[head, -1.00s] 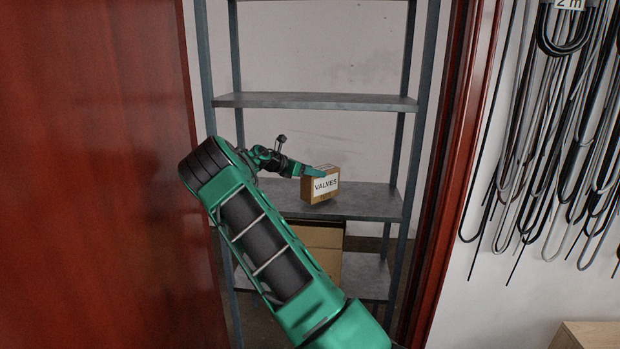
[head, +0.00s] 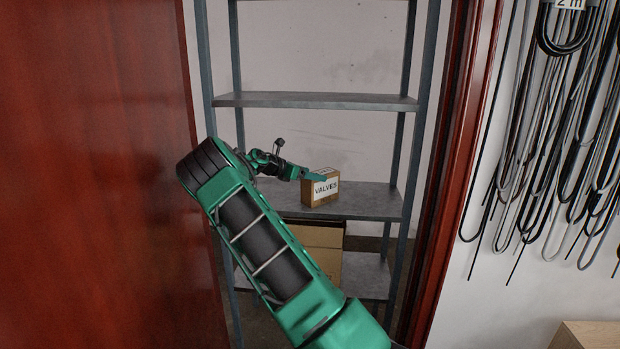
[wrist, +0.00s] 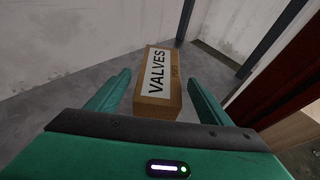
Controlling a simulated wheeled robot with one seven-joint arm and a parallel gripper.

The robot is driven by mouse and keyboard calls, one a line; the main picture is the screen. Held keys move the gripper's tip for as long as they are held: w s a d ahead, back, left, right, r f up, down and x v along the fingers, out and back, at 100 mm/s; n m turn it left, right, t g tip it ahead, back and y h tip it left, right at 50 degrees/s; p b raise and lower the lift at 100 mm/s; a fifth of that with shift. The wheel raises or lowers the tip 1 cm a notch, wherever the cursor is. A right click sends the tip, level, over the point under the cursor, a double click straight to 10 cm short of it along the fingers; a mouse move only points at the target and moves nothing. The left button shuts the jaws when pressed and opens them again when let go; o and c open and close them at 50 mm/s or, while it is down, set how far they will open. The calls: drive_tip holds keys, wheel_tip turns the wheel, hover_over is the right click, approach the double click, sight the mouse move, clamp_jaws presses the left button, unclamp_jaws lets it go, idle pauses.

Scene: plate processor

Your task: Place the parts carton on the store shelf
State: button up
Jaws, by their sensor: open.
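The parts carton (head: 322,188) is a small brown box with a white label reading VALVES. It stands upright on the middle board of the grey metal store shelf (head: 362,203). My gripper (head: 318,177) is at the carton's left and near side in the head view. In the wrist view the carton (wrist: 162,98) lies between the two green fingers of my gripper (wrist: 162,92), with a gap on the left and a smaller one on the right. The fingers are open. The carton's far side is hidden.
A larger cardboard box (head: 322,245) is on the lower board. A bare upper board (head: 315,101) is above the carton. Red door panels and a frame (head: 462,170) bound the opening on both sides. Black cables (head: 555,120) hang on the right wall.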

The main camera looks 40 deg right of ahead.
drive_tip(key=s+v, duration=0.1)
drive_tip(key=v, duration=1)
drive_tip(key=s+f+m+y, duration=0.2)
drive_tip(key=s+m+y, duration=0.25)
drive_tip(key=s, duration=0.55)
drive_tip(key=s+f+m+y, duration=0.25)
drive_tip(key=s+m, duration=0.35)
drive_tip(key=s, duration=0.3)
drive_tip(key=s+a+f+m+t+y, duration=0.1)
drive_tip(key=s+a+m+y, duration=0.5)
drive_tip(key=s+a+m, duration=0.7)
drive_tip(key=s+a, duration=1.3)
drive_tip(key=s, duration=0.3)
drive_tip(key=shift+s+f+y, duration=0.2)
drive_tip(key=shift+y, duration=0.1)
drive_tip(key=shift+w, duration=0.1)
